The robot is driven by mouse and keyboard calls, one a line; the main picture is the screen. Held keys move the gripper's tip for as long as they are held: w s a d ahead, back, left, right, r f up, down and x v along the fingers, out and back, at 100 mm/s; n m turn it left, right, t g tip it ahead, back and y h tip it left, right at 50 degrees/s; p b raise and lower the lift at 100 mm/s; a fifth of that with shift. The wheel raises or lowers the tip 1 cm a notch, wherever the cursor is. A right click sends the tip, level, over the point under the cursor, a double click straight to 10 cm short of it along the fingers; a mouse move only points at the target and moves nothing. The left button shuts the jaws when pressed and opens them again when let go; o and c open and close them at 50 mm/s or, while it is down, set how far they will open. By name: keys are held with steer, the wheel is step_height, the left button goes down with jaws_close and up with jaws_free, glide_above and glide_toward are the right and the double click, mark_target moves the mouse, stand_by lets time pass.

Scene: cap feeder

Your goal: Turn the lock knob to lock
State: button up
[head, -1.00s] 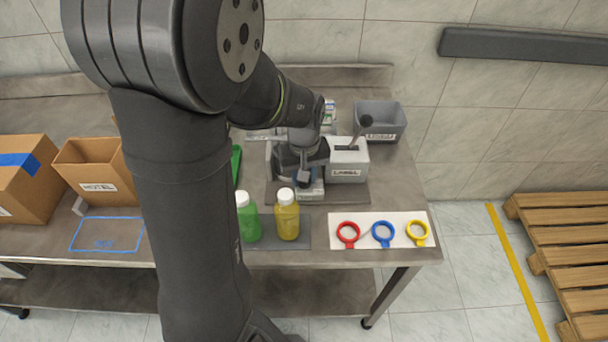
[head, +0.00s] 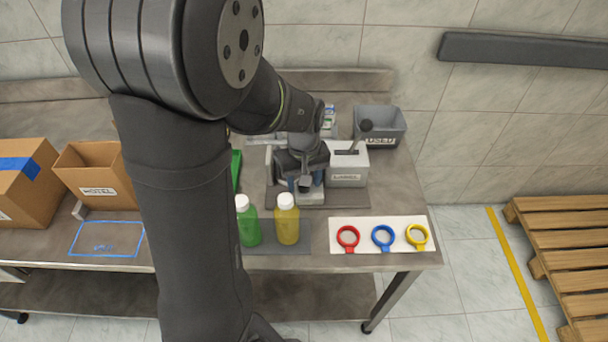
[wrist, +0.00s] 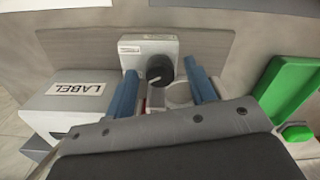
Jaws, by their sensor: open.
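The lock knob (wrist: 160,71) is a round black knob on the face of a small grey box (wrist: 131,48), seen in the wrist view. A light pointer mark shows on the knob. My gripper (wrist: 165,88) is open, with one blue finger on each side of the knob in that view. I cannot tell whether the fingers touch it. In the head view my gripper (head: 305,184) is over the station on the dark mat, and my arm hides the knob there. The grey box's edge (head: 309,198) shows below the gripper.
A grey box marked LABEL (head: 347,170) with an upright lever stands right of my gripper, before a grey bin (head: 388,121). Green (head: 247,226) and yellow (head: 287,226) bottles stand in front. Red, blue and yellow rings lie on a white sheet (head: 345,224). A green object (wrist: 288,88) is at the wrist view's right.

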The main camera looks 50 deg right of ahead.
step_height(320, 180, up, 17)
steer(key=shift+r, duration=0.2)
stand_by(0.7)
step_height(320, 180, down, 18)
steer(key=shift+r, duration=0.25)
stand_by(0.3)
steer(key=shift+r, duration=0.1)
